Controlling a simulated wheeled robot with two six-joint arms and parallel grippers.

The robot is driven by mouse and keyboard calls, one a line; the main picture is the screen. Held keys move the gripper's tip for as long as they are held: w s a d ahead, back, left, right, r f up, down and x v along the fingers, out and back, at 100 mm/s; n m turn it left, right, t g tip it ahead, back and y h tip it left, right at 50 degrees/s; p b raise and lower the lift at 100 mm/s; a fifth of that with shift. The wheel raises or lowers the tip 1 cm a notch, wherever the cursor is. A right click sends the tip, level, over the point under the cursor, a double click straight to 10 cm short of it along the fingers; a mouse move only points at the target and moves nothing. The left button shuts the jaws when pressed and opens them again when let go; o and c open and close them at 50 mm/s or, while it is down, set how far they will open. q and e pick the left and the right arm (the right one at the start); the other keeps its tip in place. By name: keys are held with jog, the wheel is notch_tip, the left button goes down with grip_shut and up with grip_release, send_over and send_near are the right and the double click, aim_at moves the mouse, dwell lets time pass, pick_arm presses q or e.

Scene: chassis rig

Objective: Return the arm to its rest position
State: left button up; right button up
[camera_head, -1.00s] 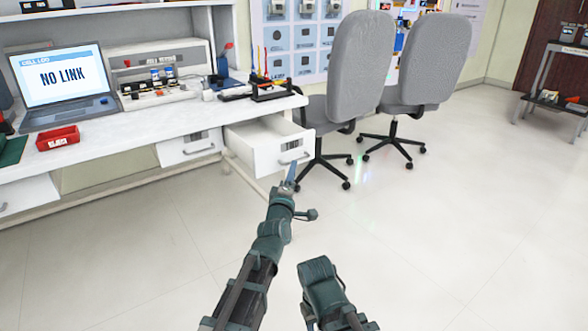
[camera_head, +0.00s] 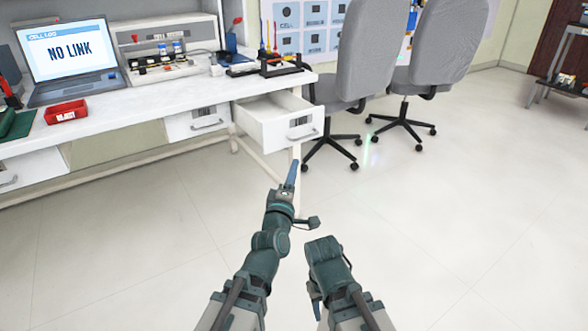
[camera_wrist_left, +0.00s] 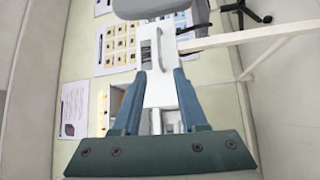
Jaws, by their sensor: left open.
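My left arm reaches forward from the bottom of the head view. Its gripper (camera_head: 292,173) is below and in front of the open drawer (camera_head: 292,131), clear of its handle. In the left wrist view, the two blue fingers (camera_wrist_left: 160,72) stand apart with nothing held between them. The white drawer front and its handle show beyond the fingers. My right arm (camera_head: 326,262) is folded low beside the left one, and its gripper does not show clearly.
The white workbench (camera_head: 200,98) holds a laptop (camera_head: 72,60), a red bin (camera_head: 66,111) and a black rack (camera_head: 285,65). Two grey chairs (camera_head: 372,55) stand right of the drawer. The floor (camera_head: 450,220) at right is clear.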

pick_arm(q)
jog(key=s+a+f+m+g, duration=0.2)
jog(key=f+m+g, duration=0.3)
jog(key=f, duration=0.4)
jog(key=s+a+f+m+g, duration=0.2)
jog(key=f+m+g, duration=0.25)
jog(key=f, duration=0.45)
jog(key=s+a+f+m+g+y, duration=0.25)
jog(key=s+a+g, duration=0.2)
jog(key=s, duration=0.25)
jog(key=s+a+f+m+g+y, duration=0.1)
jog(key=s+a+f+m+g, duration=0.1)
jog(key=s+a+f+g, duration=0.4)
jog(key=s+d+r+m+y+p, duration=0.1)
jog(key=s+d+r+m+p, duration=0.45)
jog(key=d+r+p, duration=0.8)
notch_tip(320, 180, up, 38)
jog(key=s+a+n+p, duration=0.1)
jog(key=p, duration=3.6)
jog(key=shift+s+a+r, duration=0.15)
jog(key=shift+s+r, duration=0.05)
jog(key=shift+r, duration=0.05)
